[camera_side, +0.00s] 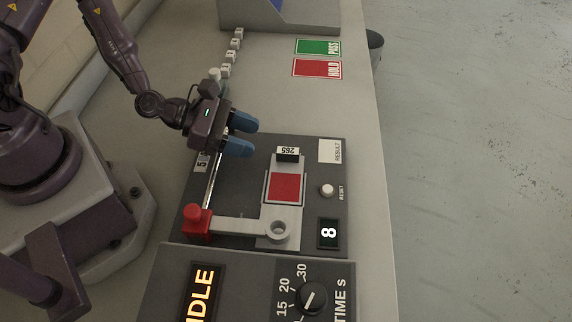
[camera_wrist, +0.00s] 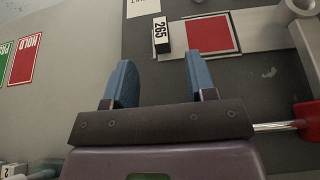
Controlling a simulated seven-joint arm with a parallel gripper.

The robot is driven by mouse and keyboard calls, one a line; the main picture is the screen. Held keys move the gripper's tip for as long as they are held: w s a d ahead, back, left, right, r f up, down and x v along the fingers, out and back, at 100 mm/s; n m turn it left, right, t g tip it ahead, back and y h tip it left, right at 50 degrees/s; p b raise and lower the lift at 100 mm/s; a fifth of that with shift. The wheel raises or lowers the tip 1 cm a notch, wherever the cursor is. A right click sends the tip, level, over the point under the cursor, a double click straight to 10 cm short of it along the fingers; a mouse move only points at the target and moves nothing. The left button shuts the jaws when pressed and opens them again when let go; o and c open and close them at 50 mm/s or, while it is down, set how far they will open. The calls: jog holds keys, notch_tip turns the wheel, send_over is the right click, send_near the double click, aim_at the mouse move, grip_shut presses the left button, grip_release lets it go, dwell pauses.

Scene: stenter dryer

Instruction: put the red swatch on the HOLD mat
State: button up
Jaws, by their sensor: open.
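The red swatch (camera_side: 284,187) lies flat on the light grey plate of the dark tester panel in the side view. It also shows at the top of the wrist view (camera_wrist: 211,34). The HOLD mat (camera_side: 317,68) is a red label on the table at the upper right, bare, just below the green PASS mat (camera_side: 318,47). In the wrist view the HOLD mat (camera_wrist: 24,60) is at the far left. My gripper (camera_side: 245,135) is open and empty, with blue fingers apart, above the upper left of the panel, up and left of the swatch.
A black block tagged 265 (camera_side: 287,155) stands beside the swatch. A grey lever arm with a red knob (camera_side: 194,214) and a ring end (camera_side: 279,230) lies below it. A white RESET button (camera_side: 327,190) is to the right. Table between panel and mats is clear.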

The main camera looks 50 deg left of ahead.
aim_at(288, 150)
jog(key=shift+x, duration=3.5)
grip_shut()
jog(key=shift+r, duration=0.1)
notch_tip(288, 150, up, 9)
jog(key=w+a+r+n+t+y, duration=0.4)
jog(key=w+a+r+n+y, duration=0.4)
jog(key=a, duration=0.4)
jog(key=shift+r+n+y, duration=0.5)
jog(key=shift+r+y, duration=0.05)
jog(key=shift+y, duration=0.15)
jog(key=shift+a, duration=0.1)
